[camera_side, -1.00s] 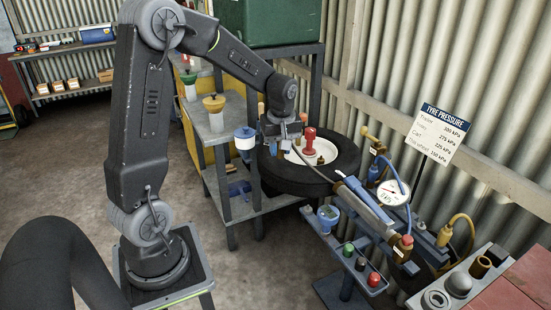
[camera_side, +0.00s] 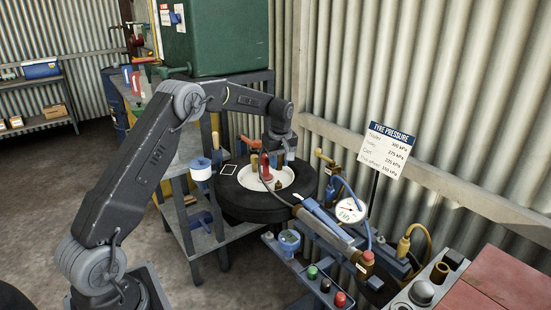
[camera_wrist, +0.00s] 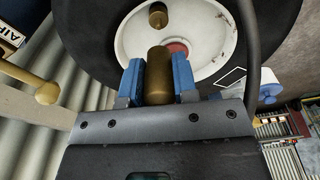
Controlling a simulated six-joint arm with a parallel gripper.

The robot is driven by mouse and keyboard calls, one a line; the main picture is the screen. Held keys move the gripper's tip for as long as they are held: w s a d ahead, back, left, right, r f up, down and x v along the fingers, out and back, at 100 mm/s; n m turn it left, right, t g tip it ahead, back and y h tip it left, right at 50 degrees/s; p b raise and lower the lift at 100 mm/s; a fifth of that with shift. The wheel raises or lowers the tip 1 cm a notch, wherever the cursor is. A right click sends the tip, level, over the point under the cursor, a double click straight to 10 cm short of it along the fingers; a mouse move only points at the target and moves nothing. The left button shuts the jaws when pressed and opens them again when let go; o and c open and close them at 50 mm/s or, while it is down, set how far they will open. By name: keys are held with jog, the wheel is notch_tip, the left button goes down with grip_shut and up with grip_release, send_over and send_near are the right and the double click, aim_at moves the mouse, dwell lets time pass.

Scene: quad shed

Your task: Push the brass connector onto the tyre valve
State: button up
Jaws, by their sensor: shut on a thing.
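My gripper (camera_wrist: 158,82) is shut on the brass connector (camera_wrist: 158,72), a plain brass cylinder held between two blue jaws in the wrist view. In the side view my gripper (camera_side: 277,160) is over the wheel, and its hold there is too small to make out. The black tyre (camera_side: 248,207) lies flat with a white rim (camera_side: 284,183). A short brass stub (camera_wrist: 158,14), seemingly the tyre valve, stands on the rim beyond the connector, apart from it in the wrist picture.
A pressure gauge (camera_side: 350,210) and blue inflator gear stand right of the wheel, with a hose running near it. A pressure sign (camera_side: 387,147) stands behind. A grey shelf (camera_side: 215,240) and corrugated wall (camera_side: 430,100) are close by.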

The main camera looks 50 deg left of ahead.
aim_at(278, 183)
jog(key=shift+f, duration=2.2)
jog(key=shift+f, duration=0.65)
